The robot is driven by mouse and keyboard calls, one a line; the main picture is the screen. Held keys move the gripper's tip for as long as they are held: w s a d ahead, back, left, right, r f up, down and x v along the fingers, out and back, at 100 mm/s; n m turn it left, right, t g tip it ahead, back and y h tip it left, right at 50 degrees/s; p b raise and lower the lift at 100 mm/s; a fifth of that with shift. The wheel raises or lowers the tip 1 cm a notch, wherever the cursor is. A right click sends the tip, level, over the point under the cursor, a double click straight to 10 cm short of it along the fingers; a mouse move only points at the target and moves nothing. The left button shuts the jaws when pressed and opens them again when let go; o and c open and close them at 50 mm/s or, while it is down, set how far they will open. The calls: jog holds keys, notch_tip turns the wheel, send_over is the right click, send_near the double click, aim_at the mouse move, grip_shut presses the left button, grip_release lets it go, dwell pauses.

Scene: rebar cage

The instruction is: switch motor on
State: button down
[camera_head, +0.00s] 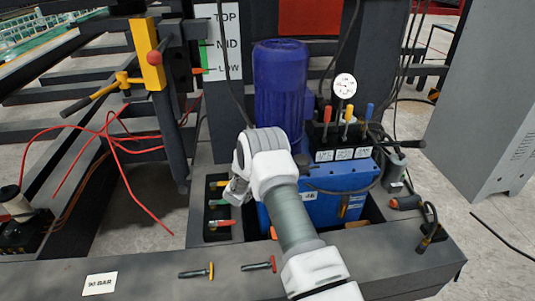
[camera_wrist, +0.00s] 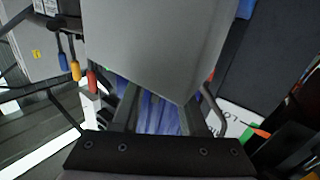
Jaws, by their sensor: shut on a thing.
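The blue finned motor (camera_head: 282,85) stands upright at the centre of the head view. My wrist covers its lower front. In the wrist view, blue motor fins (camera_wrist: 158,112) show between the two fingers of my gripper (camera_wrist: 160,106). A large plain grey box (camera_wrist: 165,45) fills the upper middle there and covers the fingertips. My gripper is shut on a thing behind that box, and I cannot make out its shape. No switch is clearly visible at the fingers.
Red, yellow and blue levers (camera_head: 347,125) stand right of the motor, with a gauge (camera_head: 344,86) above. A TOP/MID/LOW scale (camera_head: 222,45) is at its left. Several coloured handles sit in a black tray (camera_head: 218,226). A grey cabinet (camera_head: 485,100) stands at right.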

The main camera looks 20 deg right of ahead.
jog(key=shift+m+g+h, duration=1.8)
jog(key=shift+m+g, duration=0.4)
jog(key=shift+g, duration=1)
jog(key=shift+c, duration=2.2)
grip_release()
jog(key=p+v, duration=0.4)
jog(key=v, duration=1.3)
jog(key=shift+a+f, duration=0.2)
jog(key=shift+f, duration=0.05)
jog(key=shift+s, duration=0.1)
